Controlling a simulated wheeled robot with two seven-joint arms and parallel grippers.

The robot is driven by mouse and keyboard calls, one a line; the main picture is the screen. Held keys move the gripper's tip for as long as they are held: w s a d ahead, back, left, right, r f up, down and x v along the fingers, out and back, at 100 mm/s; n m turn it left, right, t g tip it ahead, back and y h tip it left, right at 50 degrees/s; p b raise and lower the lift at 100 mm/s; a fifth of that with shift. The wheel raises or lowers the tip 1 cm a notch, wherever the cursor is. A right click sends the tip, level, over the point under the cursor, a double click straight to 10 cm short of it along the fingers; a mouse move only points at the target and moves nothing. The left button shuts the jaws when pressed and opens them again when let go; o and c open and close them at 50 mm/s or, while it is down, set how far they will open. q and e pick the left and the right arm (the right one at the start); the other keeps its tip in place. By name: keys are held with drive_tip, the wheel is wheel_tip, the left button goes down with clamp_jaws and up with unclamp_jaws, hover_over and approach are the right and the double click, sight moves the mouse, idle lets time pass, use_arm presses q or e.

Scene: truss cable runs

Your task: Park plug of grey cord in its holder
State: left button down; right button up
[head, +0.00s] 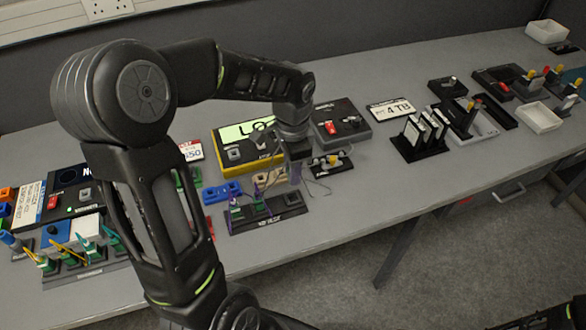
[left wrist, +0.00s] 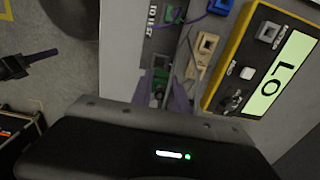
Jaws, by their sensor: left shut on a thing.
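My left gripper (head: 298,172) reaches down over the right end of a dark labelled holder strip (head: 268,220). It is shut on a plug (left wrist: 158,92), which shows green between the fingers in the left wrist view; the fingers hide most of it. A thin grey cord (head: 320,187) loops to the right of the gripper. The holder (left wrist: 157,38) lies just past the fingertips. I cannot tell whether the plug touches it.
A yellow-edged unit with a lit display (head: 248,132) stands behind the holder. Blue (head: 222,191) and beige connector blocks lie between them. A small black block with a yellow knob (head: 331,162) is close on the right. The table (head: 370,200) is clear front right.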

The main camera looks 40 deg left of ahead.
use_arm(q)
drive_tip(key=shift+f+b, duration=2.15)
drive_tip(key=shift+f, duration=0.7)
drive_tip(key=shift+f+b, duration=0.45)
drive_tip(key=shift+f, duration=0.4)
idle(0.3)
idle(0.8)
drive_tip(key=c, duration=1.2)
unclamp_jaws()
drive_tip(key=shift+r, duration=0.1)
drive_tip(key=shift+r+p, duration=2)
drive_tip(key=shift+r, duration=0.45)
